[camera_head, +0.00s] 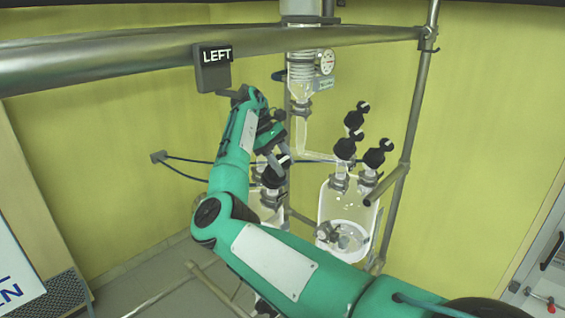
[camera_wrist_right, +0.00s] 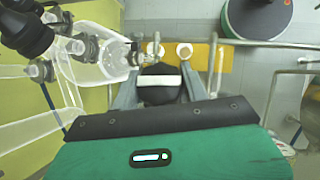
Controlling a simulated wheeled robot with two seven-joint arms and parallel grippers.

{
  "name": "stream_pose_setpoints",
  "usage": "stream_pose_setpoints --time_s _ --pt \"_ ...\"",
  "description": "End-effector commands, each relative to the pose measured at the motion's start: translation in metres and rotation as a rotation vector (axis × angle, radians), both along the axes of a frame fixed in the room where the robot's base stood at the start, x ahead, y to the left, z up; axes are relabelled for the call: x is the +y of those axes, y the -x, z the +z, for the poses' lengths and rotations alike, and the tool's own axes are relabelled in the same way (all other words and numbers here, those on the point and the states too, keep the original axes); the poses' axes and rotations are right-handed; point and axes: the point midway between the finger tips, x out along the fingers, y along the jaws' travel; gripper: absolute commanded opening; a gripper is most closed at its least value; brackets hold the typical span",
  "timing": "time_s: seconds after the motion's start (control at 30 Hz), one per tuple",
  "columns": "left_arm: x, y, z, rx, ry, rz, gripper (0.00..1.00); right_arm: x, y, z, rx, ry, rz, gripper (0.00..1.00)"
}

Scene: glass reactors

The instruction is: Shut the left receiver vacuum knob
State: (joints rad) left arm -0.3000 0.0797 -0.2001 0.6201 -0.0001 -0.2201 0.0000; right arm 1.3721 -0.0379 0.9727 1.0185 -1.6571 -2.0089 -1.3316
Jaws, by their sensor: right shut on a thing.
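A sign reading LEFT (camera_head: 214,67) hangs from the rail in the head view. My right gripper (camera_head: 272,152) points down below and to the right of it, above the left glass receiver (camera_head: 268,212), which my arm partly hides. In the right wrist view my right gripper (camera_wrist_right: 160,88) is shut on a black knob (camera_wrist_right: 160,72) with a white stripe, one finger on each side. In the head view the gripper mostly hides this knob, and its exact angle is hard to tell. Other black knobs (camera_head: 276,170) sit close below the gripper. My left gripper is not in view.
The right glass receiver (camera_head: 347,212) with several black knobs (camera_head: 345,148) stands right of the gripper. A metal rail (camera_head: 130,58) crosses above, and an upright pole (camera_head: 408,130) stands at right. A dark hose (camera_head: 185,160) runs to the wall. Glassware (camera_wrist_right: 105,58) is close left in the wrist view.

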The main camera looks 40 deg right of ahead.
Motion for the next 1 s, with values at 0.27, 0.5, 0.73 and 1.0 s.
stream_pose_setpoints --time_s 0.27,0.5,0.73,1.0 --pt "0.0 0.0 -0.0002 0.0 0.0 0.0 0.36 -0.0001 0.0005 -0.0012 0.003 -0.021 -0.035 0.22" --pt "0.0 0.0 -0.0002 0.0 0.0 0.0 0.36 -0.0003 0.0007 -0.0015 0.004 -0.022 -0.038 0.22" --pt "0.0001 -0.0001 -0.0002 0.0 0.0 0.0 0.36 -0.0004 0.0008 -0.0014 0.003 -0.022 -0.037 0.63" --pt "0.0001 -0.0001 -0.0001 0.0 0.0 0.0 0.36 -0.0006 0.0005 -0.0006 0.002 -0.021 -0.036 0.67"
